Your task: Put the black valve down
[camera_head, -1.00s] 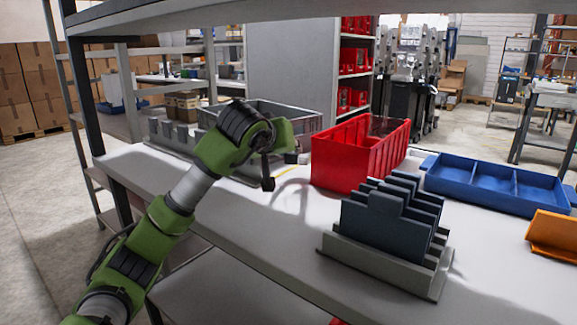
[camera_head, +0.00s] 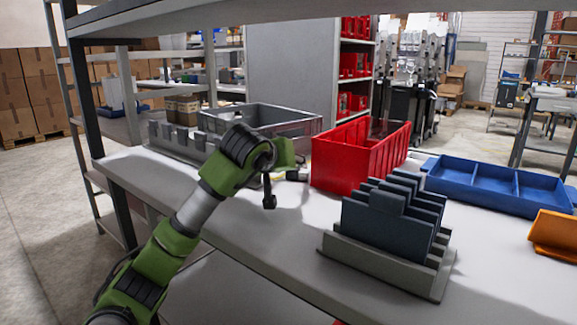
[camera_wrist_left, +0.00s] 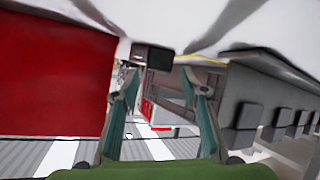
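My left gripper (camera_wrist_left: 160,70) shows in the left wrist view as two teal-padded fingers set apart. The black valve (camera_wrist_left: 152,57), a dark block, sits between the fingertips, close to the white table surface (camera_wrist_left: 160,14), which fills the top of that view. Whether it touches the table I cannot tell. In the head view my left arm reaches over the table, and the gripper lies mostly hidden behind the green wrist, left of the red crate (camera_head: 352,158). My right gripper is in neither view.
A grey bin (camera_head: 268,119) and a grey slotted rack (camera_head: 172,147) stand behind my arm. A dark slotted holder (camera_head: 388,225) stands front right, with a blue tray (camera_head: 480,185) and an orange piece (camera_head: 553,233) beyond. The table in front of the red crate is partly clear.

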